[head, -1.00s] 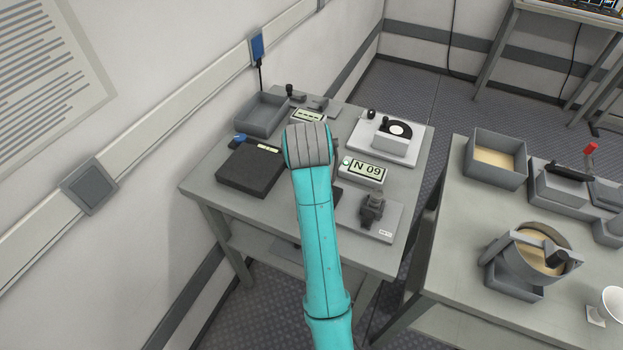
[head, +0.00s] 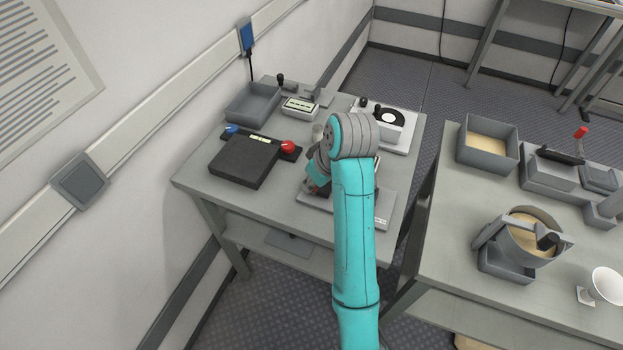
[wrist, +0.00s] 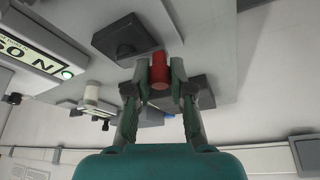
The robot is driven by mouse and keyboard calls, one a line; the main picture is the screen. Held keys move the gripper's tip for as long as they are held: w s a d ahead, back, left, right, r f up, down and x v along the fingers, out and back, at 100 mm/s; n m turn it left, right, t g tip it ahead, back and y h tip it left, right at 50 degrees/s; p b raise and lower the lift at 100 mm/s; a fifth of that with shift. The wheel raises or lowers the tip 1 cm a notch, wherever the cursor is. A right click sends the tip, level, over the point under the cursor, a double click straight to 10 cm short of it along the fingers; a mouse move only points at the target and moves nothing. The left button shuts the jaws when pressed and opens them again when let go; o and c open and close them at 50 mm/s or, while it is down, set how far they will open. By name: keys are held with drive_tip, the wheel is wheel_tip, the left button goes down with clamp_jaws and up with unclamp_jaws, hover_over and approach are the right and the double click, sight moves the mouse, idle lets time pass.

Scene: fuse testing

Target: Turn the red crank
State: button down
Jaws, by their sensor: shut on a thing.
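My gripper (wrist: 160,82) is shut on a red upright cylinder, the red crank's grip (wrist: 159,71), in the wrist view. One finger lies on each side of it. Dark blocks on a pale plate show around the red piece. In the head view my gripper (head: 316,184) is low over the front of the left table, beside a grey plate (head: 384,208). My arm hides much of that plate, and what my gripper holds is not clear there.
A black box (head: 243,162) with a blue knob (head: 231,129) and a red knob (head: 288,147) stands left of my gripper. Behind are a grey tray (head: 253,104) and a dial unit (head: 388,122). The right table (head: 440,230) holds bins and a pot.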

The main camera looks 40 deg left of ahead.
drive_tip(key=shift+d+n, duration=0.15)
drive_tip(key=shift+n, duration=0.25)
drive_tip(key=c, duration=1)
unclamp_jaws()
